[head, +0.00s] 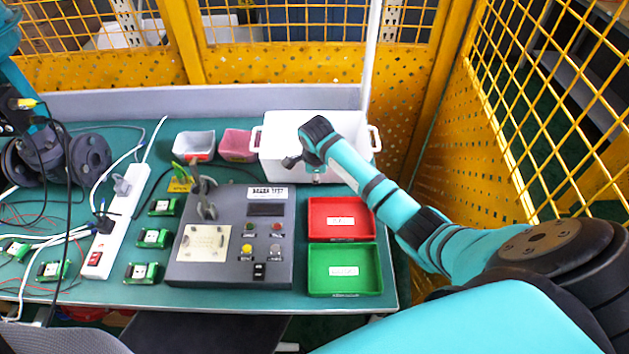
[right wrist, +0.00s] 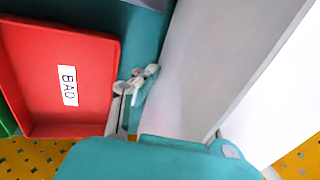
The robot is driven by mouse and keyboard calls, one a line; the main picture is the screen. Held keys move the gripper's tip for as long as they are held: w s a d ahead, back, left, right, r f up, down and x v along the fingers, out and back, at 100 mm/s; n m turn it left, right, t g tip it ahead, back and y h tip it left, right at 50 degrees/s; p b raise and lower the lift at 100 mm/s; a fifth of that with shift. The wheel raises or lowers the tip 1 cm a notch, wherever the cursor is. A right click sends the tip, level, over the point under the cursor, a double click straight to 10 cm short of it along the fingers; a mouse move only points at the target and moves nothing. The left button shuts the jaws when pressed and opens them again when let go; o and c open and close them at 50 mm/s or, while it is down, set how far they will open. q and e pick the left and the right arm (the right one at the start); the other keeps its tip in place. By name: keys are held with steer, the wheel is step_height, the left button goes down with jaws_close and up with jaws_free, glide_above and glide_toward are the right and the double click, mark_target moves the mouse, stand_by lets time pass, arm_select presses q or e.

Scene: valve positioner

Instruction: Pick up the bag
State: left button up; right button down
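I cannot make out a clear bag in either view. The red tray (head: 341,205), whose label reads "BAD" in the right wrist view (right wrist: 92,112), stands in front of the white bin (head: 283,174). My right arm reaches in from the right. My left gripper is not in view.
A green tray (head: 345,285) stands in front of the red one. A grey control panel (head: 222,271) is left of them, with small green boards and a white power strip (head: 125,215) beyond. Two small bins stand at the back. Yellow mesh fencing (head: 560,110) closes the right side.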

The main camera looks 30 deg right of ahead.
step_height(320, 180, down, 2)
steer(key=shift+f, duration=0.4)
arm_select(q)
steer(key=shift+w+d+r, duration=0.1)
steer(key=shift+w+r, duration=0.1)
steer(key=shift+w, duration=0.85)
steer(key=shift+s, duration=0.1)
arm_select(e)
steer(key=shift+f, duration=0.15)
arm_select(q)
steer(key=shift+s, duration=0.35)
arm_select(e)
steer(key=c, duration=1.5)
jaws_free()
steer(key=shift+s, duration=0.1)
